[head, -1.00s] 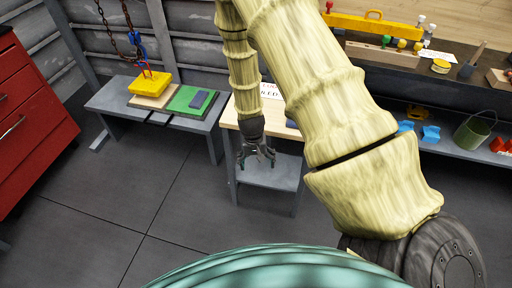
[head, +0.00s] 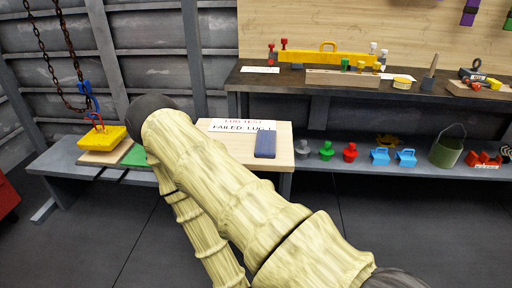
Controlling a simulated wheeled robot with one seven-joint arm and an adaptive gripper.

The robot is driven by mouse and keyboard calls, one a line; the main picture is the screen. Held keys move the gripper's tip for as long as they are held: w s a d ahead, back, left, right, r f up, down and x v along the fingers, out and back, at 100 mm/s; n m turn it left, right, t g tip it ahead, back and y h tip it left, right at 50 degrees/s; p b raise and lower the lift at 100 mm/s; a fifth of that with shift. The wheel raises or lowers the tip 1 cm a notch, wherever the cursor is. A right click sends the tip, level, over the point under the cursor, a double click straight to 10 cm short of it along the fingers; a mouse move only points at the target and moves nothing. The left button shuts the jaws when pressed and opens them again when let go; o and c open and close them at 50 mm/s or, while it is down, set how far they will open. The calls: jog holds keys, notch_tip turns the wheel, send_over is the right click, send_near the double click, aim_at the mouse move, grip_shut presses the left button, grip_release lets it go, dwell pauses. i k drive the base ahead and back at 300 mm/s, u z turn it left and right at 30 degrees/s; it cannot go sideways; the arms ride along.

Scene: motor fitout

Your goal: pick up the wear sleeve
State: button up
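I cannot pick out the wear sleeve for certain in the head view; no part is clearly a sleeve at this size. My pale, ribbed arm crosses the middle of the picture and its lower link runs out at the bottom edge. My gripper is out of view, so its fingers and anything in them are hidden.
A yellow block (head: 102,137) with a blue hook and chain is on the left bench (head: 62,158). The right lower shelf (head: 345,171) holds coloured parts and a green bucket (head: 447,150).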

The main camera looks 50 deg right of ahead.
aim_at(266, 142)
jog(key=u, duration=0.85)
jog(key=i, duration=2.2)
jog(key=z, duration=3.85)
jog(key=i, duration=1.05)
jog(key=u, duration=0.05)
